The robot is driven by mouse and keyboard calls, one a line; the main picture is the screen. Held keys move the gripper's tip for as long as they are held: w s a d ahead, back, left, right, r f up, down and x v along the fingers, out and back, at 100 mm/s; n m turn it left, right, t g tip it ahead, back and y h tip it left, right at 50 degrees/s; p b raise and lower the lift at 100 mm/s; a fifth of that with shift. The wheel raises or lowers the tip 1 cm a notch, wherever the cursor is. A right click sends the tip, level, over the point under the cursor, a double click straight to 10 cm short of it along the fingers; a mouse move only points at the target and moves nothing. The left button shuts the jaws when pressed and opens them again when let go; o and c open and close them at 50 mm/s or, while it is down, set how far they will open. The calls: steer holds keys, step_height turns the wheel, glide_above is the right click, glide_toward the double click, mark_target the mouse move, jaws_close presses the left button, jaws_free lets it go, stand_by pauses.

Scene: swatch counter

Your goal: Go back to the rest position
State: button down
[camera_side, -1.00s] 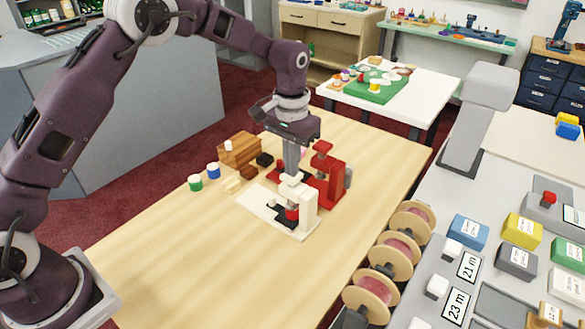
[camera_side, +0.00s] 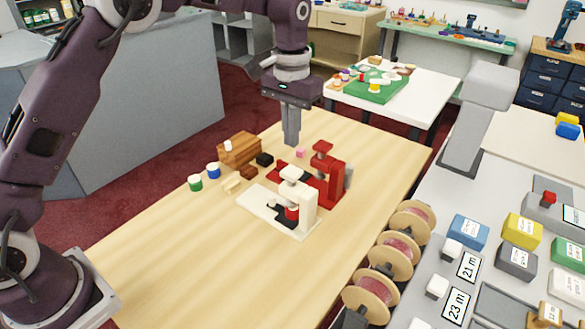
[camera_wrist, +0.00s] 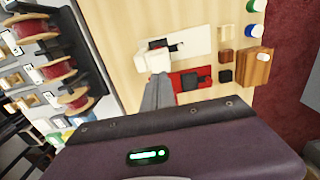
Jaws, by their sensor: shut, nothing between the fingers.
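My gripper (camera_side: 291,143) is shut and empty. In the side view it hangs pointing down above the far part of the wooden table (camera_side: 190,265), behind the white press (camera_side: 307,207) and the red press (camera_side: 330,178). Its fingertips are clear of both. In the wrist view my gripper (camera_wrist: 160,79) points toward the white press (camera_wrist: 157,60), with the red press (camera_wrist: 192,84) partly hidden behind the fingers.
A wooden block (camera_side: 239,149), a black block (camera_side: 265,160), a brown block (camera_side: 249,173), a green pot (camera_side: 195,183) and a blue pot (camera_side: 213,170) stand left of the presses. Spools (camera_side: 391,258) line the right edge. The near table is bare.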

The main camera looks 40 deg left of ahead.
steer(key=s+a+r+t, duration=0.3)
steer(key=s+r, duration=1)
steer(key=s, duration=0.3)
steer(key=s+a+f+t, duration=0.1)
steer(key=s+f, duration=0.1)
steer(key=s, duration=0.6)
steer(key=s+a+f+t, duration=0.1)
steer(key=s+f, duration=0.1)
steer(key=s, duration=0.7)
steer(key=shift+s+t, duration=0.2)
steer(key=shift+t, duration=0.1)
